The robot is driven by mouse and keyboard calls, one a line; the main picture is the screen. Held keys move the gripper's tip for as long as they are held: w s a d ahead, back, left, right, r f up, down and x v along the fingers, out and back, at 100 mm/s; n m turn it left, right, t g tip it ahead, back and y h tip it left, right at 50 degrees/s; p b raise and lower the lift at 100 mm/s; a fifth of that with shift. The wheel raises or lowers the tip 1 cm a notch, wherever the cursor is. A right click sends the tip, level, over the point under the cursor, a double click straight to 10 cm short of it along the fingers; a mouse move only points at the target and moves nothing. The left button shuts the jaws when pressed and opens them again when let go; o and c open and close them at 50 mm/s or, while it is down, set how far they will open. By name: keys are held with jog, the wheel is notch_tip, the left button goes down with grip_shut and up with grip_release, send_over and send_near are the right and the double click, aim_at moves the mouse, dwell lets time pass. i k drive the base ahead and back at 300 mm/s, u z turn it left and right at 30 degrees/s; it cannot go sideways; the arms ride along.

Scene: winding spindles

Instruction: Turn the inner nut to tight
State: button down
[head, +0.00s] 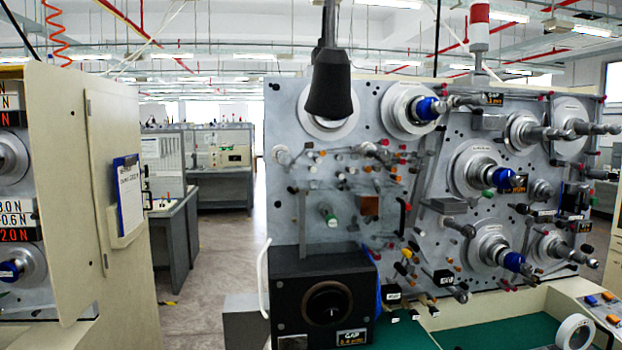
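The winding machine's grey panel (283,225) fills the right half of the head view. It carries several round spindles with metal flanges. Three of them have blue caps or nuts: an upper one (428,108), a middle one (502,178) and a lower one (513,261). Other spindles at the right, such as one (524,131) near the top, end in bare metal handles or shafts. I cannot tell which part is the inner nut, nor whether any nut is tight or loose. My gripper is not visible in this view.
A dark cone (331,88) on a metal stem hangs before the panel's upper left. A black box (322,300) with a round opening stands below. A cream cabinet (90,190) with a clipboard (129,194) is at the left. Open floor (215,265) lies between.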

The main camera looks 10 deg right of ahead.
aim_at(422, 111)
jog(key=u, duration=2.05)
jog(key=k, duration=1.15)
jog(key=z, duration=2.05)
jog(key=i, duration=1)
jog(key=z, duration=0.1)
